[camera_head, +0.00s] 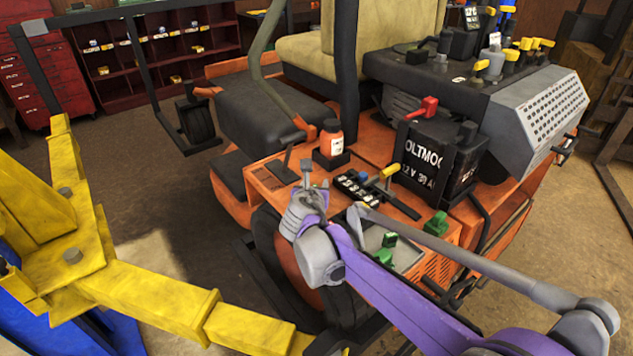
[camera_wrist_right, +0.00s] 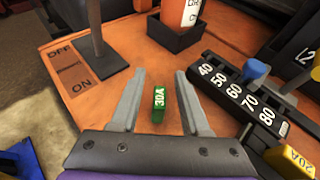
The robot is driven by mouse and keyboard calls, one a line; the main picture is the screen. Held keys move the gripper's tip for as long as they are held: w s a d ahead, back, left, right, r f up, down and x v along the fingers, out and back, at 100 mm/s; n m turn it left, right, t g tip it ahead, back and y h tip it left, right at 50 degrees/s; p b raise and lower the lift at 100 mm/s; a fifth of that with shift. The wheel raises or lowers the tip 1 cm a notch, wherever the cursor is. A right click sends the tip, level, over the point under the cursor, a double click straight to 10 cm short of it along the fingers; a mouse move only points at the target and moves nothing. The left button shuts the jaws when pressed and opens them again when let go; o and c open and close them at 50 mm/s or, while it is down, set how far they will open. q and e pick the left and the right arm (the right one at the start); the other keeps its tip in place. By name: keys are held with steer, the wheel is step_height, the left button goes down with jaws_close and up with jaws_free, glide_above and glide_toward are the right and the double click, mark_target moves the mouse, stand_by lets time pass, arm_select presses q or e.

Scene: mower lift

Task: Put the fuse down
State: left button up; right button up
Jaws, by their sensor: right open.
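A green fuse marked 30A (camera_wrist_right: 159,103) is on the orange mower deck, between the two fingers of my right gripper (camera_wrist_right: 160,78) in the right wrist view. Gaps show between the fuse and both fingers, so the gripper is open around it, not clamped on it. In the head view my right gripper (camera_head: 309,182) is low over the deck, in front of the orange bottle, and mostly hides the fuse. My left gripper is not in view.
An orange bottle (camera_head: 331,140) stands in a black holder behind the gripper. A lever with OFF/ON marks is left of it. A numbered black panel (camera_wrist_right: 240,97) with a blue knob is at right. The black battery (camera_head: 437,160) and a yellow lift arm (camera_head: 150,295) flank the area.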

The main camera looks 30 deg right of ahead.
steer(key=v, duration=0.9)
steer(key=shift+s+a+r, duration=0.15)
steer(key=shift+s, duration=0.15)
